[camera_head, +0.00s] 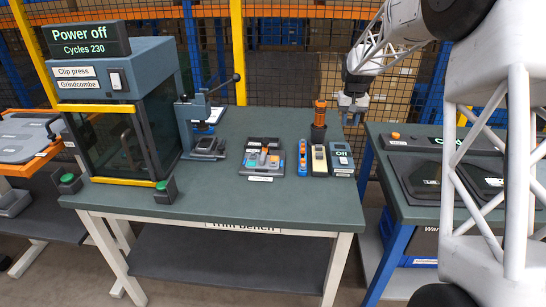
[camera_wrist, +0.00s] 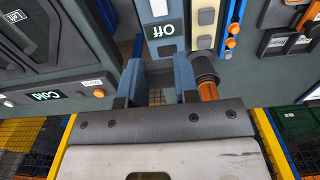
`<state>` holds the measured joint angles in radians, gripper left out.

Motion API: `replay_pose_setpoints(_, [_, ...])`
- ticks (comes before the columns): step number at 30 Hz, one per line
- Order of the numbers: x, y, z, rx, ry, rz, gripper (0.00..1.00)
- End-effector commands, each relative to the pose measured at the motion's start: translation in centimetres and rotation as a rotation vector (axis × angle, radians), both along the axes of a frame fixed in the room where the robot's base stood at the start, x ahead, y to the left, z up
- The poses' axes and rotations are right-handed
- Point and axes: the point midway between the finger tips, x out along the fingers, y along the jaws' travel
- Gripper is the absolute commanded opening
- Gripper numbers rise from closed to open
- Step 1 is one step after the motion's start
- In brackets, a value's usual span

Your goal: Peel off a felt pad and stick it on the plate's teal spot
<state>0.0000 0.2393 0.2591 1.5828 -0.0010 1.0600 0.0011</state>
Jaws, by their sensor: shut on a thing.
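My gripper (camera_head: 351,104) is raised over the back right of the bench. In the wrist view its two dark blue fingers (camera_wrist: 160,80) stand apart with a gap between them. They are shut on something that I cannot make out. A cream strip (camera_head: 319,160) with grey squares, which look like felt pads, lies on the bench; it also shows in the wrist view (camera_wrist: 207,30). A dark tray (camera_head: 262,170) left of the strips holds grey, orange and teal pieces. Which surface is the plate's teal spot is too small to tell.
An "Off" box (camera_head: 342,160) stands right of the strip. A blue strip (camera_head: 302,158) with orange dots lies left of it. An orange handle (camera_head: 320,112) stands upright in a black holder close to my gripper. A lever press (camera_head: 206,118) and clip press (camera_head: 120,120) stand left.

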Motion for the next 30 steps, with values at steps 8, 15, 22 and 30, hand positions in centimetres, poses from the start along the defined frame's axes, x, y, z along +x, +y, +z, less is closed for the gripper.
replay_pose_setpoints(8, [0.1, 0.7, -0.2, 0.0, 0.0, 0.001, 0.0])
replay_pose_setpoints(15, [0.4, 4.1, -1.2, 0.0, 0.002, 0.003, 0.0])
replay_pose_setpoints(22, [0.7, 10.1, -2.9, 0.0, 0.001, 0.005, 0.0])
replay_pose_setpoints(30, [0.3, 18.2, -5.3, 0.001, 0.001, 0.005, 0.0])
